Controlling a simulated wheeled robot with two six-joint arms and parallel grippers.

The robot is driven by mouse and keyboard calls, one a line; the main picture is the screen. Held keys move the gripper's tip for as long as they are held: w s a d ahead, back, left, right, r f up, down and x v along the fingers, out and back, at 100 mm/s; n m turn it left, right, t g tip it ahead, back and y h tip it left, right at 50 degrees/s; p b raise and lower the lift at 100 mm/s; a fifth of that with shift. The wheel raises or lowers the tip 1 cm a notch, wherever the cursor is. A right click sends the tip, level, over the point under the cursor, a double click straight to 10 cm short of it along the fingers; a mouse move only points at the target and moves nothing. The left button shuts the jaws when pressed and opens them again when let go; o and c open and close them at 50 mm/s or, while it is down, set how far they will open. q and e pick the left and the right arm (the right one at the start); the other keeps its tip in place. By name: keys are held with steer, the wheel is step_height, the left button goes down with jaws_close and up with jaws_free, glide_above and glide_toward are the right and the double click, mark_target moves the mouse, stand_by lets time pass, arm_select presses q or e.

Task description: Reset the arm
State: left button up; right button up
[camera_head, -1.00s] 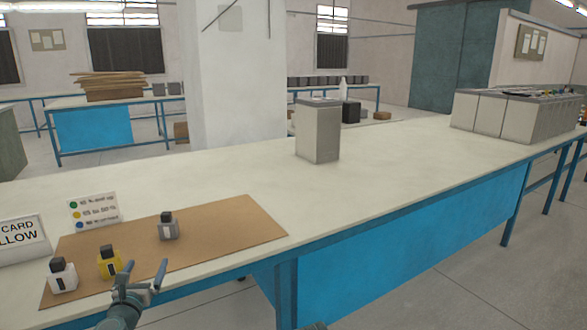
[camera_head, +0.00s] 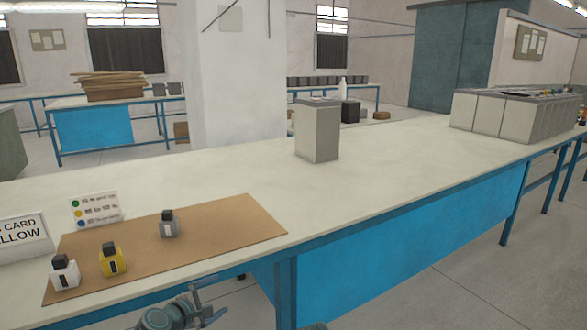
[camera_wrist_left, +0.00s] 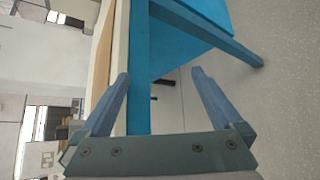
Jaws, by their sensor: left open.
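My left gripper (camera_head: 205,305) is low at the bottom of the head view, in front of the table's front edge and below the tabletop. In the left wrist view my left gripper (camera_wrist_left: 161,78) has its two fingers wide apart with nothing between them. Beyond the fingers are the blue table panel, a table leg and the floor. My right gripper shows in neither view.
A brown mat (camera_head: 235,222) on the long table (camera_head: 380,165) holds a white block (camera_head: 65,275), a yellow block (camera_head: 113,262) and a grey block (camera_head: 169,228). Signs (camera_head: 22,238) stand at left. A grey box (camera_head: 317,132) stands mid-table.

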arm_select(q)
steer(key=s+d+f+m+g+y, duration=0.1)
steer(key=s+d+f+m+g, duration=0.6)
steer(key=f+m, duration=0.4)
steer(key=s+a+f+m+g+y, duration=0.25)
steer(key=s+m+g+y, duration=0.2)
steer(key=s+m, duration=0.35)
steer(key=s+d+r+m+p, duration=0.1)
steer(key=s+d+r+p, duration=0.1)
steer(key=r+p, duration=0.6)
steer(key=s+d+r+m+p, duration=0.1)
steer(key=s+d+r+p, duration=0.1)
steer(key=d+r+p, duration=0.3)
steer(key=s+d+r+m+g+p, duration=0.1)
steer(key=s+d+r+m+p, duration=0.1)
steer(key=r+p, duration=0.9)
steer(key=shift+d+r+y, duration=0.25)
steer(key=shift+d+y, duration=0.2)
steer(key=shift+d, duration=0.35)
